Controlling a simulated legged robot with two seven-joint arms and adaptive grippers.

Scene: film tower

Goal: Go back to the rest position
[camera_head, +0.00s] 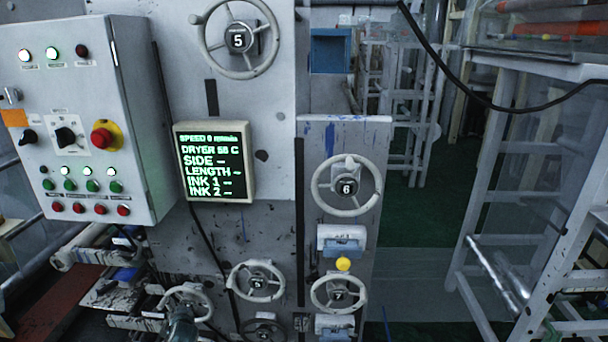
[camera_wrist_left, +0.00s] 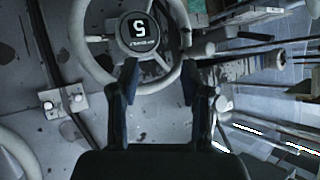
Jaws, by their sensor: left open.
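My left gripper (camera_wrist_left: 160,78) is open in the left wrist view, its two dark fingers apart with nothing held between them. My right gripper is in neither view.
A white ladder frame (camera_head: 480,180) stands right. Green floor (camera_head: 420,215) lies open between.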

